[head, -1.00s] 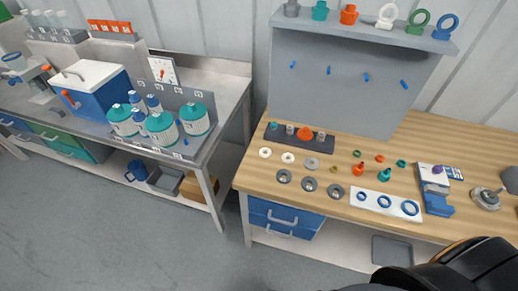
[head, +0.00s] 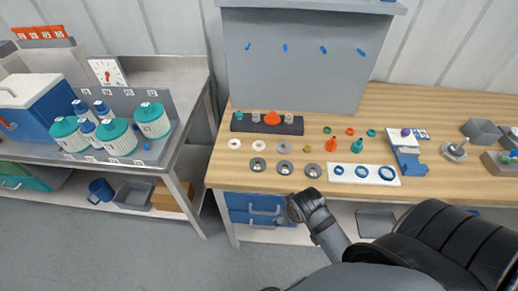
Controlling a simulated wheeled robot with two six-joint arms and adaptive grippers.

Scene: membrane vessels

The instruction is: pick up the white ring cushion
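Two small white rings lie flat on the wooden workbench (head: 460,110), near its left end: a left white ring (head: 234,144) and a right white ring (head: 257,146). They look alike at this size, and I cannot tell which, if either, is the ring cushion. A grey ring (head: 282,148) lies to their right. Neither gripper shows. A grey and black arm part of mine is in front of the bench's front edge, apart from the rings.
Dark discs (head: 284,167) lie in front of the rings, and a dark strip (head: 290,124) with small parts lies behind. A white plate (head: 345,180) bears blue rings. A grey back panel (head: 300,70) rises behind. Left stands a metal bench (head: 190,75) with teal-lidded vessels (head: 118,137).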

